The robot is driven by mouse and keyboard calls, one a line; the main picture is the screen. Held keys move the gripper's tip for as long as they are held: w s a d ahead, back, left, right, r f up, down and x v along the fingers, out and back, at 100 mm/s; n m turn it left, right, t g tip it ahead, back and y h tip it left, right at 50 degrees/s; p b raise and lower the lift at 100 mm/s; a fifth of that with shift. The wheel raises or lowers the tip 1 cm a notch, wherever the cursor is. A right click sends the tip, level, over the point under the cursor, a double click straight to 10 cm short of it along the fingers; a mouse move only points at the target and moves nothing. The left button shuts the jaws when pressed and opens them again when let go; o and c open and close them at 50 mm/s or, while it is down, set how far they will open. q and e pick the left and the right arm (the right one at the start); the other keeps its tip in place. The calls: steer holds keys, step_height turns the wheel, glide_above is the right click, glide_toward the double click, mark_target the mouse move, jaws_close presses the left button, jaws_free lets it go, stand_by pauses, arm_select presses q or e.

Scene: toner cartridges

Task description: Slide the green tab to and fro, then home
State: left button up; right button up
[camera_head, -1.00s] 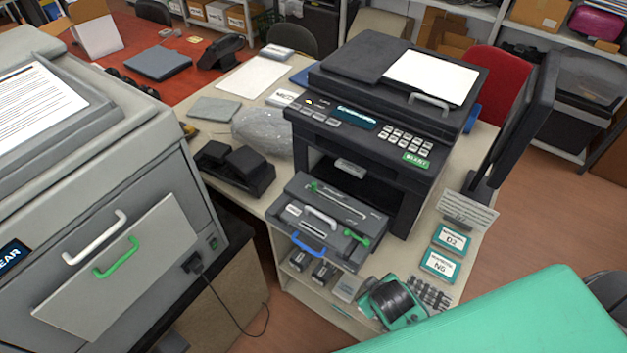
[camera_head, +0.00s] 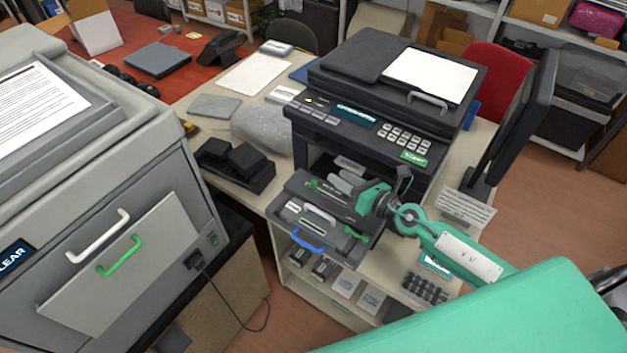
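The grey cartridge tray (camera_head: 291,211) sticks out of the front of the black printer (camera_head: 385,110). A small green tab (camera_head: 313,184) stands at the left end of the slot on its top. A second green piece (camera_head: 355,235) is at its right front corner, near a grey handle and a blue handle (camera_head: 308,243). My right gripper (camera_head: 344,182) is above the tray's back part, to the right of the green tab and apart from it. Its two grey fingers look slightly parted, with nothing between them. The slot's right part is hidden by the gripper. My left gripper is out of view.
A large grey machine (camera_head: 100,150) with a white handle and a green handle stands at left. A monitor (camera_head: 520,115) stands right of the printer. A black two-part device (camera_head: 236,165) sits left of the tray. Small boxes (camera_head: 345,284) lie on the shelf below.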

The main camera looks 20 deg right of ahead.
mark_target(315, 181)
steer(key=d+f+n+g, duration=0.1)
steer(key=f+n, duration=0.1)
steer(key=d+f+n+g, duration=0.1)
steer(key=f+n, duration=0.1)
steer(key=d+f+n+g, duration=0.1)
steer(key=f+n+g, duration=0.1)
steer(key=shift+w+d+n, duration=0.1)
steer(key=shift+w+n, duration=0.2)
steer(key=shift+n, duration=0.1)
steer(key=shift+w+f, duration=0.1)
steer(key=shift+w, duration=0.1)
steer(key=p+x, duration=0.1)
steer(key=x, duration=1.2)
steer(key=shift+f+p, duration=0.2)
steer(key=shift+p, duration=0.15)
jaws_close()
